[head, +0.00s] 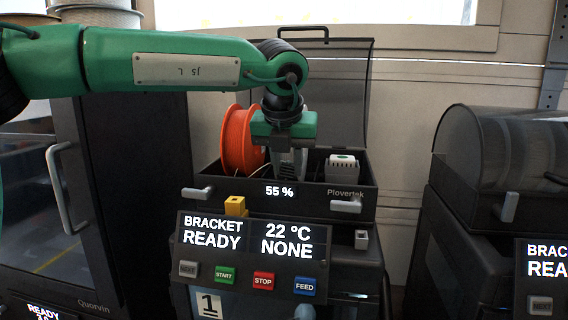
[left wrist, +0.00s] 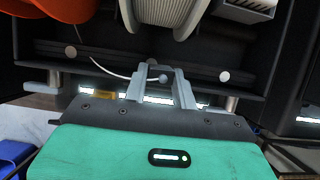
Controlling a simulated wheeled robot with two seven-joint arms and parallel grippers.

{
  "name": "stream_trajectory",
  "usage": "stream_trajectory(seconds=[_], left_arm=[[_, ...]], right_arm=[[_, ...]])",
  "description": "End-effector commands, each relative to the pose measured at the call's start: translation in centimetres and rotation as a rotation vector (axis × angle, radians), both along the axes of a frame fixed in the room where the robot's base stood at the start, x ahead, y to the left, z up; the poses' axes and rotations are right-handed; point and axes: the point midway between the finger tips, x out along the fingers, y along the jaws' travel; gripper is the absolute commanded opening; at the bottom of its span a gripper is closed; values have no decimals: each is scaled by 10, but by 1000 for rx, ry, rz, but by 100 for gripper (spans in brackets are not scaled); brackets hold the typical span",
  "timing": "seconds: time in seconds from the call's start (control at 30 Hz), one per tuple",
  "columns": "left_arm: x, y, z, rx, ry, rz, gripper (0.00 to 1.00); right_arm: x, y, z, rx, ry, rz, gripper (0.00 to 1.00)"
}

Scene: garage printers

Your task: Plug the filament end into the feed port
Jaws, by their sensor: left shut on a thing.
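My left gripper (head: 290,155) hangs down into the open spool box on top of the middle printer. In the left wrist view, my left gripper (left wrist: 163,80) is shut around a small grey rounded piece at the end of a pale filament (left wrist: 108,70). The filament curves away to the left from the fingers. An orange spool (head: 240,140) stands left of the gripper, and a pale spool (left wrist: 165,12) lies just beyond the fingers. A yellow block (head: 235,205) sits on the printer below the box's front; I cannot tell whether it is the feed port. My right gripper is out of view.
The box's front wall (head: 312,200) has a handle at each side, and its clear lid (head: 345,85) stands open behind. A white vented unit (head: 342,168) is inside at right. The printer's panel (head: 253,240) reads BRACKET READY, 22 °C, NONE. Another printer (head: 490,150) stands at right.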

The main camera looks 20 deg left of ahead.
Motion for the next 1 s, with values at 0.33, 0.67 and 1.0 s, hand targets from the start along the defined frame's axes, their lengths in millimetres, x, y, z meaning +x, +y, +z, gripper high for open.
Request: stream_trajectory(seconds=[0.33, 0.67, 1.0], left_arm=[[-5, 11, 15, -10, -4, -1, 0], [-5, 12, 18, -9, -5, 1, 0], [-6, 12, 19, -18, 6, -1, 0]], right_arm=[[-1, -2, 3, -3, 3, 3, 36], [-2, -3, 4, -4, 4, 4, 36], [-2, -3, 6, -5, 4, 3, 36]])
